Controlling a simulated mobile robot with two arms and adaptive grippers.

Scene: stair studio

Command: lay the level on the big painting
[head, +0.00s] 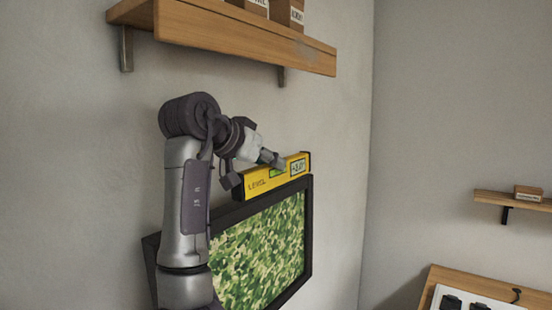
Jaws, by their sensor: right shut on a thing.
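The yellow level (258,183), with dark ends and a small display, is at the top edge of the big painting (262,250). The painting has a black frame and a green, mottled picture, and it hangs on the wall. My right gripper (257,174) is shut on the level from the left side. The level lies along the frame's top edge; I cannot tell whether it rests on it or is just above it. My arm hides the left part of the painting. My left gripper is not in view.
A wooden shelf (240,35) with boxes (288,12) is on the wall above my arm. A smaller shelf (510,201) with a box (528,193) is on the right wall. A wooden board (480,283) with dark items stands at the lower right. The wall between is bare.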

